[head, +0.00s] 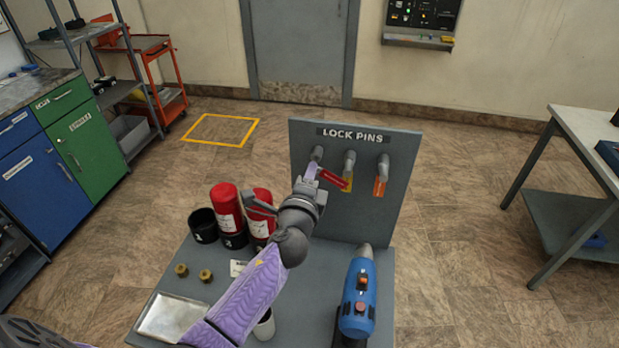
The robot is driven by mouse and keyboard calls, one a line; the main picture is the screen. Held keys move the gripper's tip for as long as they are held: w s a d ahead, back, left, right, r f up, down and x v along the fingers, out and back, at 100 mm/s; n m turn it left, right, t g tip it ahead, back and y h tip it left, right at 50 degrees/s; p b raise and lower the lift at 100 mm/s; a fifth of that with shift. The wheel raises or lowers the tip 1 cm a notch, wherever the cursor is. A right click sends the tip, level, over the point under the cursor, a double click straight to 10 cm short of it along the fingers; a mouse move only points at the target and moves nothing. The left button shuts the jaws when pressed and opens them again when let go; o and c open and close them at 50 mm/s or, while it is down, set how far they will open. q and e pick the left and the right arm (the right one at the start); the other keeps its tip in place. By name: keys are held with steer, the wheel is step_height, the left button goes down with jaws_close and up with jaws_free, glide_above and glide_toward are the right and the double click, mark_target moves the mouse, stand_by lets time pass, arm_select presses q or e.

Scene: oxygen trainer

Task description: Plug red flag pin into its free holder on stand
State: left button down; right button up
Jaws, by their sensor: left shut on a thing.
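The stand is an upright grey panel (402,140) labelled LOCK PINS, with three grey holders in a row. The left holder (317,153) shows no flag hanging from it. The middle holder (349,160) has a yellow flag (348,186) below it, and the right holder (383,161) has an orange-yellow flag (380,187). My left gripper (311,174) is shut on the red flag pin (332,179), just below the left holder. The red flag sticks out to the right, partly over the yellow flag. The pin itself is hidden. My right gripper is not in view.
Red cylinders (226,208) stand in black cups left of the panel, partly behind my left arm. A blue tool (358,300) stands at the bench's right. Brass fittings (205,275) and a metal tray (172,316) lie at left. The panel's lower front is clear.

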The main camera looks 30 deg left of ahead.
arm_select(q)
steer(key=shift+w, duration=0.25)
steer(key=shift+w+a+b, duration=0.15)
steer(key=shift+w+b, duration=0.15)
steer(key=shift+w, duration=0.15)
steer(key=shift+w, duration=0.2)
steer(key=shift+w+a, duration=0.1)
steer(key=shift+w, duration=0.15)
steer(key=shift+w+a+r, duration=0.1)
steer(key=shift+w, duration=0.05)
steer(key=shift+c, duration=2.3)
jaws_free()
steer(key=shift+w, duration=0.1)
